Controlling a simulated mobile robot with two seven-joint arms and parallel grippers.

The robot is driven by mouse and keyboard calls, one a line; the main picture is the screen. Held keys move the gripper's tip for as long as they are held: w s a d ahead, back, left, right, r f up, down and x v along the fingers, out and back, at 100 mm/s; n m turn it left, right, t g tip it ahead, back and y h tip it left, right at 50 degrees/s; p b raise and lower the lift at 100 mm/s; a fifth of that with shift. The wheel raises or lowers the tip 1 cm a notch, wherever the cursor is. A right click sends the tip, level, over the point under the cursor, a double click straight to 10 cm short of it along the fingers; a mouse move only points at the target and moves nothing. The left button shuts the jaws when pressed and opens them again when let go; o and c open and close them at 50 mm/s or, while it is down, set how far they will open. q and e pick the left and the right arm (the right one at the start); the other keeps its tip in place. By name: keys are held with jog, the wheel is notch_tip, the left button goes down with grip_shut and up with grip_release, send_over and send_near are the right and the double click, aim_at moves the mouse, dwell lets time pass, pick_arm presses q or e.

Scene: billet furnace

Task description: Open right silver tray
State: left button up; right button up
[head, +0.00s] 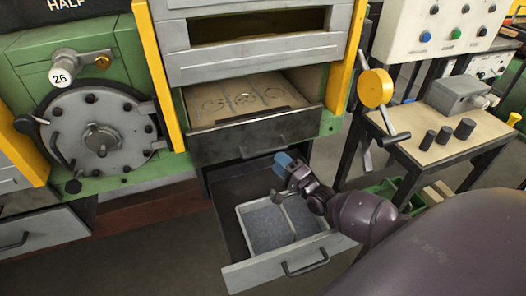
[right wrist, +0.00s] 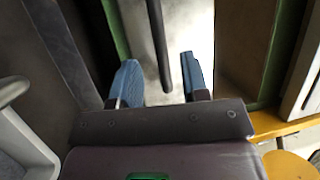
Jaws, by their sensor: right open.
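The right silver tray (head: 275,274) is a drawer low in the right-hand column in the head view. It stands pulled out, with a dark handle (head: 305,262) on its silver front. Inside it is a light grey divided insert (head: 268,226). My right gripper (head: 284,162) is open, above the back part of this drawer and close to the dark-fronted drawer over it. In the right wrist view, its blue fingers (right wrist: 160,82) stand apart, with a dark bar (right wrist: 158,45) showing between them. I cannot tell whether they touch it. My left gripper is not in view.
The dark-fronted drawer (head: 250,140) above is also partly out, with circles marked on its floor. A yellow post (head: 345,60) edges the column. A table (head: 450,145) with dark cylinders stands at right. Another silver drawer (head: 45,235) is at lower left.

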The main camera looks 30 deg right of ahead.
aim_at(267, 150)
jog(key=shift+x, duration=3)
jog(key=shift+a+f, duration=0.1)
grip_shut()
